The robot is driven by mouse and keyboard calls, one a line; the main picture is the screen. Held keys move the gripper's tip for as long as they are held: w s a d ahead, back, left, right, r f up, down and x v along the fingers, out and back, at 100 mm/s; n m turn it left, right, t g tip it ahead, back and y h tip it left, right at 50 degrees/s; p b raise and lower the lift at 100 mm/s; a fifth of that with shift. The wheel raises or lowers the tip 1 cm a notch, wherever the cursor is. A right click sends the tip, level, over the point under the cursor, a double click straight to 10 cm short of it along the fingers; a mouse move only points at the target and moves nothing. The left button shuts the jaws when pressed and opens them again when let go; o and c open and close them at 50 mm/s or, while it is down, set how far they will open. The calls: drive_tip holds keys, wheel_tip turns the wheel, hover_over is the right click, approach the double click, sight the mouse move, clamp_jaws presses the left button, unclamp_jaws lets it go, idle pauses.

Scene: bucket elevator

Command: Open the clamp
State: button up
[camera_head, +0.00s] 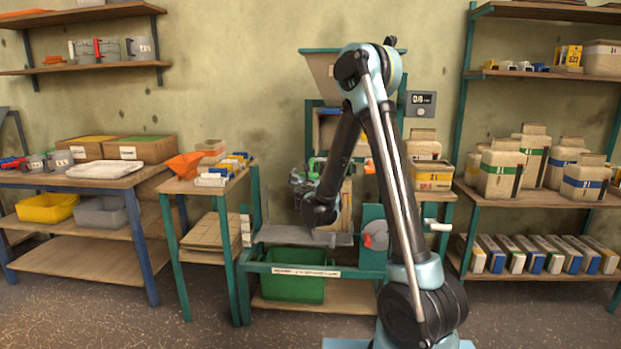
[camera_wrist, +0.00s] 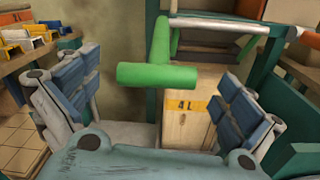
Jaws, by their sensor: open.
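A green T-shaped handle (camera_wrist: 157,73), which looks like the clamp's, stands ahead of my gripper (camera_wrist: 158,88) in the wrist view. Its thick crossbar lies between my two blue-padded fingers in the picture. The fingers are wide apart, with nothing held; I cannot tell how far the handle is from them. My arm hides much of the clamp area.
A green bin (camera_head: 295,287) sits low in the teal frame. A small table (camera_head: 205,187) with an orange scoop (camera_head: 184,165) stands left. A display (camera_head: 421,103) is mounted at the back. A shelf with several sacks (camera_head: 500,168) stands right.

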drive_tip(key=shift+w, duration=2)
drive_tip(key=c, duration=1.5)
